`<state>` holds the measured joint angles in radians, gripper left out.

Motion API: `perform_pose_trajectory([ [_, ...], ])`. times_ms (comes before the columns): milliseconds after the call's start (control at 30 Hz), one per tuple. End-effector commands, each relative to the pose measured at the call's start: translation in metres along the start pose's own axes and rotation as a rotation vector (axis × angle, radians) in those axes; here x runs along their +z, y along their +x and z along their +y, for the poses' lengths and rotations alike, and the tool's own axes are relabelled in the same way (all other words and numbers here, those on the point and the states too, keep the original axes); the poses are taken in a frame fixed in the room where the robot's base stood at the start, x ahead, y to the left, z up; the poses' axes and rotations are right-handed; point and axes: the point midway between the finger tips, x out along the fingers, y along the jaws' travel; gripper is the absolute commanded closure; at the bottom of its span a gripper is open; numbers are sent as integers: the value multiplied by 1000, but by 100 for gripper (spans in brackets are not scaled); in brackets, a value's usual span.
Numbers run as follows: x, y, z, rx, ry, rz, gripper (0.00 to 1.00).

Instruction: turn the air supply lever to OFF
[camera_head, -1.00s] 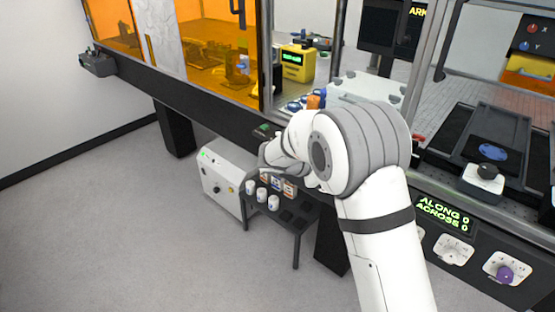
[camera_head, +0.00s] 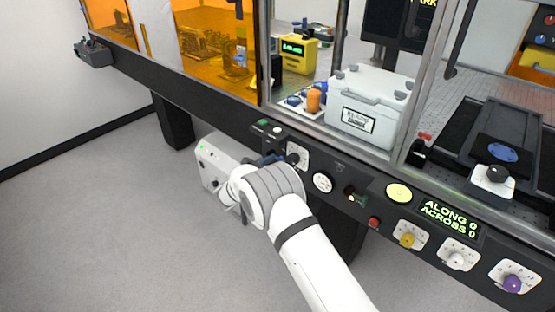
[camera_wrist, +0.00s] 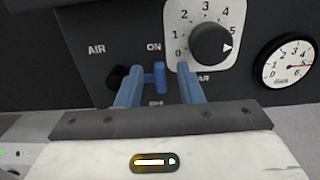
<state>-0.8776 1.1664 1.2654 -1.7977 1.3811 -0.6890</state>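The air supply lever (camera_wrist: 160,76) is a small blue handle on the dark panel in the wrist view, by a black hub (camera_wrist: 118,78). AIR is printed at its left, ON above it, and a partly hidden label below it. I cannot tell how deep the fingertips reach. In the head view my arm mostly hides the gripper and the lever.
A black regulator knob (camera_wrist: 211,45) on a white numbered plate is close to the right finger. A pressure gauge (camera_wrist: 287,62) is further right. In the head view, a white cabinet (camera_head: 211,160) stands below the panel, and more knobs and buttons line it to the right.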

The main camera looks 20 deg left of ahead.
Motion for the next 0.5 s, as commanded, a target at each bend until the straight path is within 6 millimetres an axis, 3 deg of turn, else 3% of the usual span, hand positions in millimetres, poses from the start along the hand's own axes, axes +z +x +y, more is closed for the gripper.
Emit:
perform_pose_trajectory([
  [200,1,18,1,2,1,0,66],
  [500,0,20,1,3,1,0,68],
])
